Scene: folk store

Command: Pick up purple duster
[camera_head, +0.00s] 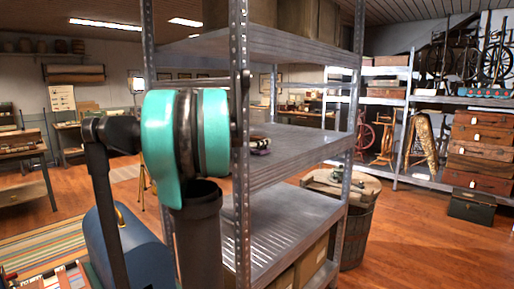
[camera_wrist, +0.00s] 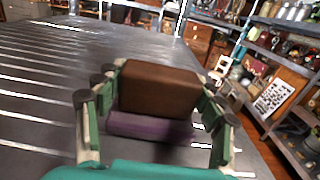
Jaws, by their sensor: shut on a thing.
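The purple duster (camera_wrist: 150,126) is in the wrist view, a block with a brown upper part (camera_wrist: 160,88) and a purple lower part. My gripper (camera_wrist: 162,84) has its green-padded fingers on either side of it and is shut on it. The duster is over the grey metal shelf (camera_wrist: 50,70); whether it touches the shelf is unclear. In the head view a small dark and purple thing (camera_head: 260,146) shows on the middle shelf (camera_head: 290,147), behind the post. I cannot make out my fingers in the head view, where my arm and the post cover that area.
A perforated metal post (camera_head: 240,190) stands close to my arm. Boxes (camera_head: 285,20) fill the top shelf and more boxes sit on the bottom one. A barrel with a wooden top (camera_head: 355,190) stands right of the shelf. Wooden floor (camera_head: 420,245) is open at the right.

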